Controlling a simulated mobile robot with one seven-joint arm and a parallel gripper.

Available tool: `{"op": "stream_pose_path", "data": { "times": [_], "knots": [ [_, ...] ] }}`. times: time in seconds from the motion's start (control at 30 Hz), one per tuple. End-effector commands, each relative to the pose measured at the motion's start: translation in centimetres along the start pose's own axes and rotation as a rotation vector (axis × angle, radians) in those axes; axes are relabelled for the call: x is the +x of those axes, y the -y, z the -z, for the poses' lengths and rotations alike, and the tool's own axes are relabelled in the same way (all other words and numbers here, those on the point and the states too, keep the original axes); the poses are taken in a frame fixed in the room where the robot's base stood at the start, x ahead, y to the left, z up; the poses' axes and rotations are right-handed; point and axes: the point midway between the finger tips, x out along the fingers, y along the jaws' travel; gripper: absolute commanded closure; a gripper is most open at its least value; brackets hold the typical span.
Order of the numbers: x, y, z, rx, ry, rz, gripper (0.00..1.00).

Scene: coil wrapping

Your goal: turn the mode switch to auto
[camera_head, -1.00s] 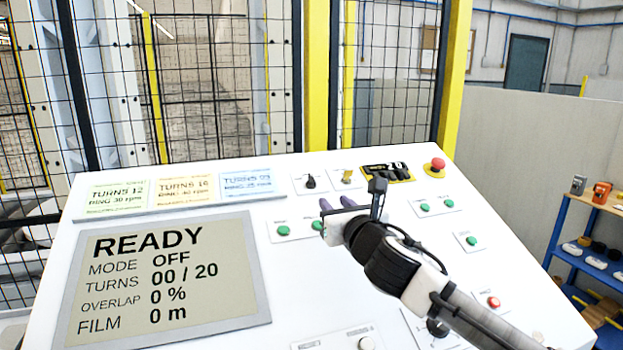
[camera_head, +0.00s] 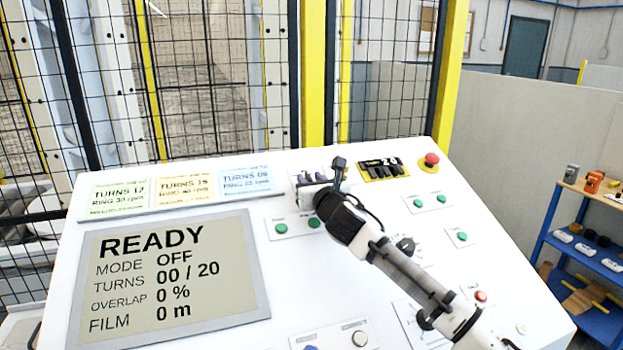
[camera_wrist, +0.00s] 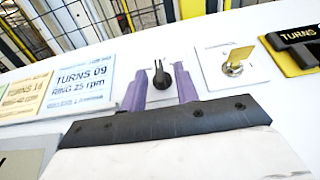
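A black selector knob (camera_wrist: 161,76) on a small white plate stands on the sloped console, its pointer roughly upright; its label is not readable. My gripper (camera_wrist: 162,84) is open, with one purple finger on each side of the knob and gaps showing. In the head view my gripper (camera_head: 313,177) is at the console's upper middle and hides most of that plate. The screen (camera_head: 165,275) reads READY, MODE OFF, TURNS 00 / 20, OVERLAP 0 %, FILM 0 m.
Right of the knob are a key switch with a yellow tag (camera_wrist: 238,57), a black turns counter (camera_head: 383,169) and a red emergency button (camera_head: 431,160). Green buttons (camera_head: 281,229) lie below. Recipe cards (camera_head: 246,181) lie left. A mesh fence (camera_head: 215,80) stands behind.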

Motion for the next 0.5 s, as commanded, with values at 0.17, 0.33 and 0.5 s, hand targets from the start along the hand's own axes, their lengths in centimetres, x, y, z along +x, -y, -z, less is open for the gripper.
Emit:
{"op": "stream_pose_path", "data": {
  "times": [0.17,0.33,0.5],
  "knots": [
    [-0.03,0.00,0.01,0.000,0.000,0.000,0.75],
    [-0.04,0.00,-0.01,0.000,0.000,0.000,0.97],
    [-0.05,0.00,-0.01,0.000,0.000,0.000,1.00]
  ]
}}
